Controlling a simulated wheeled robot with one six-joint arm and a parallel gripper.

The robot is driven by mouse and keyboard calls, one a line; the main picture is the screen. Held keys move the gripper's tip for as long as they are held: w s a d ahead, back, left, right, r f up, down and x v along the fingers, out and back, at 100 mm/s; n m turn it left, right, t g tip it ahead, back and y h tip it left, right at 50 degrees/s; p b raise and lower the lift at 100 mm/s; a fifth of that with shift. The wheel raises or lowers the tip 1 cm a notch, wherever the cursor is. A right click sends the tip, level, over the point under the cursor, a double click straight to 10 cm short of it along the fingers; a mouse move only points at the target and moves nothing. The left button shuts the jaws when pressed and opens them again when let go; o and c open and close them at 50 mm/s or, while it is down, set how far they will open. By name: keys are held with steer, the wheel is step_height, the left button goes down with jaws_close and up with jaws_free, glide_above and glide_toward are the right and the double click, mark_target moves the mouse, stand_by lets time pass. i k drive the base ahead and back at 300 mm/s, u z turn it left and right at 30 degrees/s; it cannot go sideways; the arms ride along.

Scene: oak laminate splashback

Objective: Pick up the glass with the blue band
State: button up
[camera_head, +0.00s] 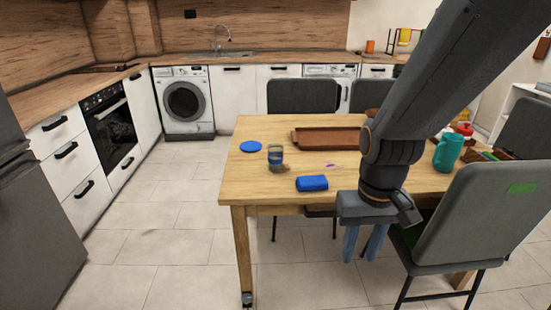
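The glass with the blue band (275,155) stands upright on the left part of the wooden table (253,185). It looks clear with a blue stripe around it. My gripper (364,246) hangs in front of the table's near edge, to the right of the glass and nearer to me. Its two blue-grey fingers point down with a gap between them, and nothing shows between them. My arm hides part of the table's right side.
A brown tray (326,138) lies behind. A teal mug (448,151) stands at right. A grey chair (474,215) stands close right of my gripper.

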mark_target(275, 158)
steer(key=k, duration=0.65)
steer(key=u, duration=0.8)
steer(key=i, duration=1.05)
steer(key=z, duration=0.6)
steer(key=i, duration=0.9)
steer(key=z, duration=0.2)
